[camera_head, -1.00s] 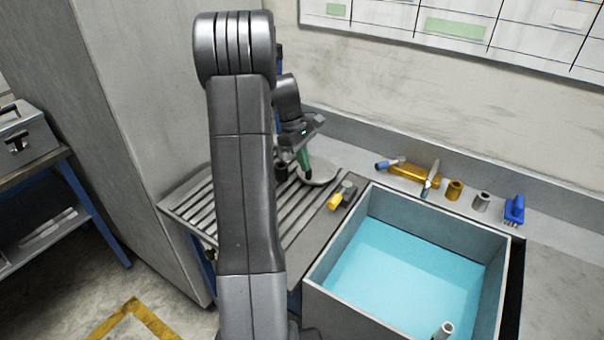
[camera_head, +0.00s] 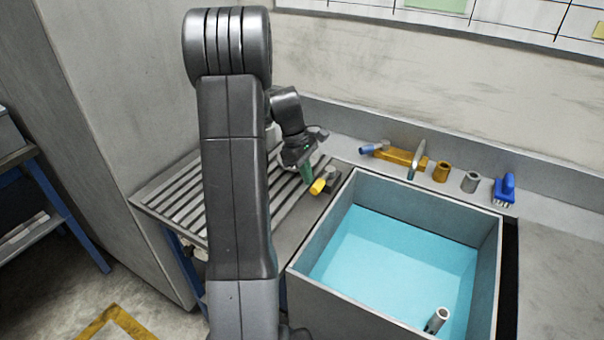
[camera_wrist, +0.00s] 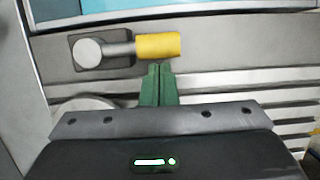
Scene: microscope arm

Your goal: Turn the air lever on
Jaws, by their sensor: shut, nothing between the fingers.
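The air lever has a yellow handle (camera_head: 318,186) and a grey pivot and base (camera_head: 332,178). It sits at the edge of the slatted rack, beside the basin. In the wrist view the yellow handle (camera_wrist: 159,46) points right from the grey pivot (camera_wrist: 88,52). My gripper (camera_head: 310,181) has green fingers and is shut and empty. In the wrist view its fingertips (camera_wrist: 160,68) are just below the handle's middle; I cannot tell whether they touch it. The handle is in full view there.
A square basin of blue water (camera_head: 395,255) stands right of the lever, with a grey tube (camera_head: 436,320) in it. A brass tap (camera_head: 400,158), brass and grey cylinders, and a blue brush (camera_head: 505,190) line the back ledge. The slatted rack (camera_head: 165,200) lies left.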

